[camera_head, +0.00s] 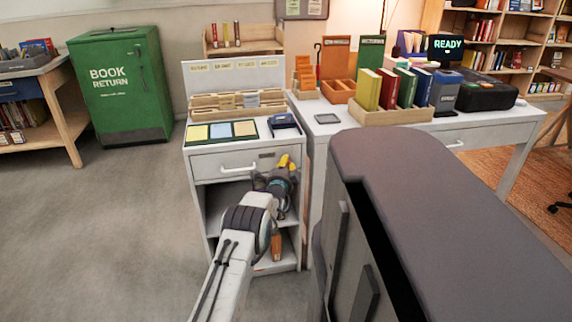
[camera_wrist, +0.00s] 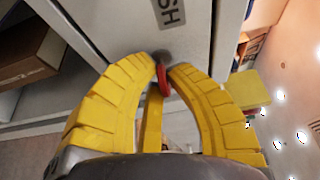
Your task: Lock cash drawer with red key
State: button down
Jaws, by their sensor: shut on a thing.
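The red key (camera_wrist: 163,78) shows in the wrist view between the tips of my yellow fingers. My gripper (camera_wrist: 165,70) is shut on it. The key is close to the face of the cash drawer (camera_wrist: 110,45), near a dark round spot that may be the lock. I cannot tell whether the key is in it. In the head view, my gripper (camera_head: 286,163) is at the right side of the drawer front (camera_head: 205,168), which has a pale handle (camera_head: 238,169). The drawer looks closed. The key is hidden there by the gripper.
The drawer's white cabinet (camera_head: 192,195) has open shelves below and a card tray (camera_head: 235,112) on top. A desk (camera_head: 480,130) with books in a wooden tray (camera_head: 390,117) adjoins it at the right. The green book return bin (camera_head: 120,85) stands back left. The floor at left is clear.

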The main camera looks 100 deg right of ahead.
jog(key=shift+f+b, duration=0.15)
jog(key=shift+b, duration=0.15)
jog(key=shift+f+n+b, duration=0.2)
jog(key=shift+n+b, duration=0.3)
jog(key=shift+b, duration=0.7)
jog(key=shift+n+h+b, duration=0.3)
jog(key=shift+b, duration=0.8)
jog(key=b, duration=0.4)
jog(key=shift+r+n, duration=0.15)
jog(key=shift+n, duration=0.25)
jog(key=shift+r+h+b, duration=0.2)
jog(key=shift+h+b, duration=0.1)
jog(key=shift+b, duration=0.65)
jog(key=shift+w, duration=0.1)
jog(key=c, duration=1.2)
grip_release()
jog(key=shift+a, duration=0.1)
